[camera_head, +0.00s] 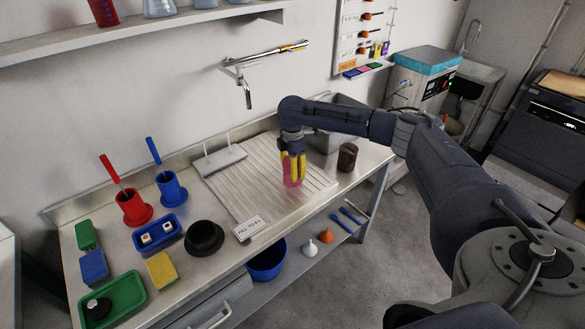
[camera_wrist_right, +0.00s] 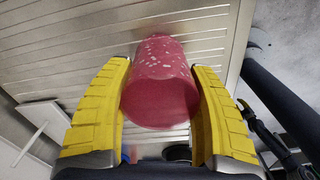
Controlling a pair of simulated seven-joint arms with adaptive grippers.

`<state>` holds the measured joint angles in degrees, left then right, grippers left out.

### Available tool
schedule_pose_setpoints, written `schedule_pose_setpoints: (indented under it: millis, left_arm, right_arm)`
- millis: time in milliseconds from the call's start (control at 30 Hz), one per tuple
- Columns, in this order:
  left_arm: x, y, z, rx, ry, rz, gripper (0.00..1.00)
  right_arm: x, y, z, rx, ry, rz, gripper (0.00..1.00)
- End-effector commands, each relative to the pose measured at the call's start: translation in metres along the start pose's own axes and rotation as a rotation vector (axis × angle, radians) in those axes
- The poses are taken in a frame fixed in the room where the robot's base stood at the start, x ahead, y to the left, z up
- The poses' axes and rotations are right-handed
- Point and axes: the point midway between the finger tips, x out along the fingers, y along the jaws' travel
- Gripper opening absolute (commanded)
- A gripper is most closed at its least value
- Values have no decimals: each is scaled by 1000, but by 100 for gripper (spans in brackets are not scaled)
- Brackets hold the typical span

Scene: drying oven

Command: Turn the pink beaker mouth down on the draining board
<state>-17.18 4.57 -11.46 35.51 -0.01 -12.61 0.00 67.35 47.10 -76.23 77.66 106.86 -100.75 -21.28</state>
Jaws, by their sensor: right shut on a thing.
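The pink beaker (camera_head: 291,183) is between the yellow fingers of my right gripper (camera_head: 293,166), over the front right part of the ridged draining board (camera_head: 235,192). In the right wrist view, the translucent pink beaker (camera_wrist_right: 160,75) with pale marks sits between both yellow fingers of the gripper (camera_wrist_right: 162,110); the fingers are shut on its sides. Its wide round near end faces the camera. I cannot tell for certain which end is the mouth, or whether it touches the board. My left gripper is not in view.
A brown cup (camera_head: 347,157) stands right of the board. A white rack (camera_head: 219,160) stands at its back left, a sign (camera_head: 248,229) at its front. Left are red (camera_head: 134,207) and blue (camera_head: 171,190) pots and a black round dish (camera_head: 204,238).

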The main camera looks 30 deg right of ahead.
Motion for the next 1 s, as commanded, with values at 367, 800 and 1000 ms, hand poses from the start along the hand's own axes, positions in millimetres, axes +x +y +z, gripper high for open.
schedule_pose_setpoints:
  millis: [367, 800, 1000]
  left_arm:
    - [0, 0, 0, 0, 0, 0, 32]
    - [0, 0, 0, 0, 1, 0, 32]
    - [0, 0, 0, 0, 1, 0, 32]
  right_arm:
    - [1, 0, 0, 0, 0, 0, 31]
    - [6, 0, 0, -1, 0, 0, 31]
    - [6, 0, 0, -1, 0, 0, 80]
